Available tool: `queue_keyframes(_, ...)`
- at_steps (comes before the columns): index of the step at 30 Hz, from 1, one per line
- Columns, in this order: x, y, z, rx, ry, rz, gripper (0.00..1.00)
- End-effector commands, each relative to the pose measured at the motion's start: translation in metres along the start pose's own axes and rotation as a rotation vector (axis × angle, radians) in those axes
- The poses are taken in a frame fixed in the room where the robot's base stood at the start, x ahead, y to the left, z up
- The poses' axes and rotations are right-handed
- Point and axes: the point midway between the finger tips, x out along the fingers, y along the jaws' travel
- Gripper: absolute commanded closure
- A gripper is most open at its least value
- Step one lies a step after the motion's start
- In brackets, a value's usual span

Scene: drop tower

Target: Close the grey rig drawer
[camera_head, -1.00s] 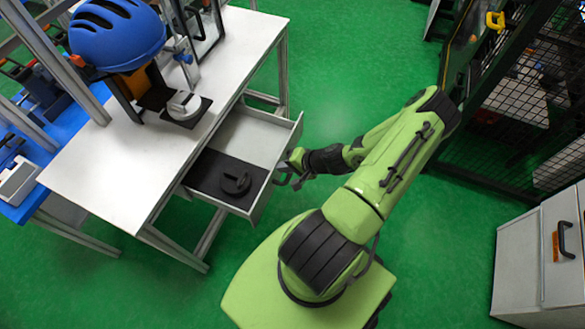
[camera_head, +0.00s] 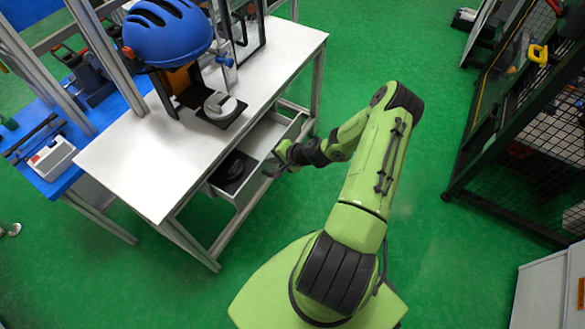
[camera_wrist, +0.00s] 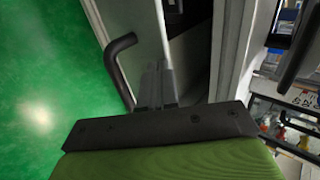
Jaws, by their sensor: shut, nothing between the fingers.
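The grey rig drawer (camera_head: 258,138) is partly open under the white bench top (camera_head: 130,165). A dark insert with a black round object (camera_head: 233,168) lies in its near-left half. My gripper (camera_head: 273,168) is at the outer side of the drawer front. In the wrist view, the shut fingers (camera_wrist: 156,88) are against or very close to the pale drawer front (camera_wrist: 135,30), beside its dark bar handle (camera_wrist: 120,68). The fingers hold nothing. Whether they touch the front is hard to tell.
A blue helmet (camera_head: 168,32) on a rig stands on the bench, with a grey round part (camera_head: 220,105) beside it. A dark mesh cage (camera_head: 540,130) stands at the right. A white cabinet (camera_head: 540,290) is at the lower right. Green floor around me is free.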

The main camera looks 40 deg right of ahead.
Motion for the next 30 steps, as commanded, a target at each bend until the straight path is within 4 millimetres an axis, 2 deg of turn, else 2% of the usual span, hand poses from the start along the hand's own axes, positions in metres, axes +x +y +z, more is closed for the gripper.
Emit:
queue_keyframes(1,0.011,-0.009,0.001,-0.008,-0.001,0.0,1.0)
queue_keyframes(6,0.04,-0.035,0.0,-0.006,0.001,0.001,1.0)
queue_keyframes(12,0.065,-0.058,0.0,-0.004,0.002,0.002,1.0)
queue_keyframes(19,0.079,-0.071,-0.001,-0.001,0.002,0.002,1.0)
queue_keyframes(30,0.082,-0.076,0.0,0.0,0.001,-0.004,1.0)
